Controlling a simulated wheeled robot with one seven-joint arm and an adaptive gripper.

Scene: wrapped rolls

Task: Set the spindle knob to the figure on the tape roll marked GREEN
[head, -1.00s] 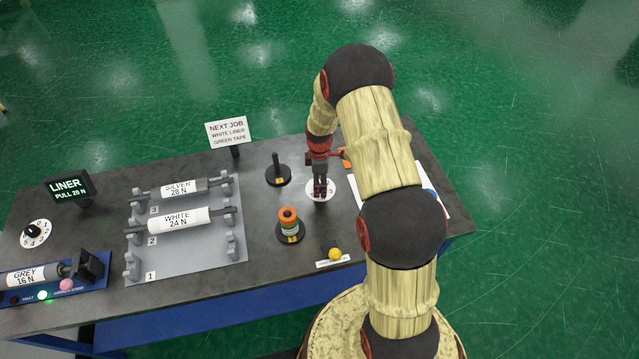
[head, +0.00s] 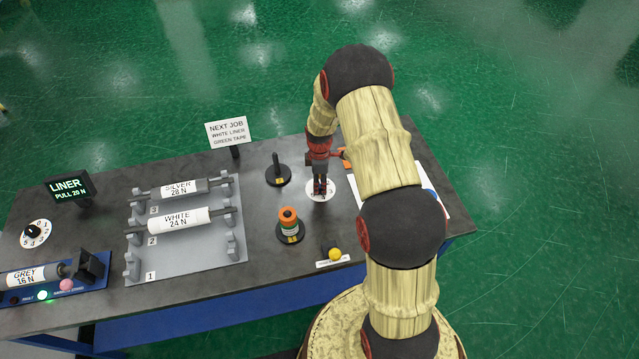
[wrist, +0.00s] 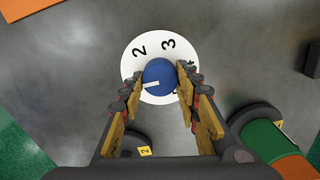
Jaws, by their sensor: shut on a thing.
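The spindle knob (wrist: 159,77) is blue with a white pointer line, on a white dial (wrist: 132,65) with the figures 2 and 3 readable. The pointer aims left in the wrist view, below the 2; other figures are hidden by my fingers. My gripper (wrist: 160,88) is shut on the knob, one finger on each side. In the head view my gripper (head: 319,190) covers most of the dial (head: 312,197). A green tape roll (head: 289,229) sits under an orange one (head: 287,214) on a post. The green roll (wrist: 262,138) shows in the wrist view; its figure is not readable.
A bare black post (head: 277,172) stands behind the tape post. The NEXT JOB sign (head: 228,133) reads white liner, green tape. A rack (head: 205,255) holds SILVER and WHITE rolls at left. A yellow ball-topped lever (head: 335,254) stands near the front edge.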

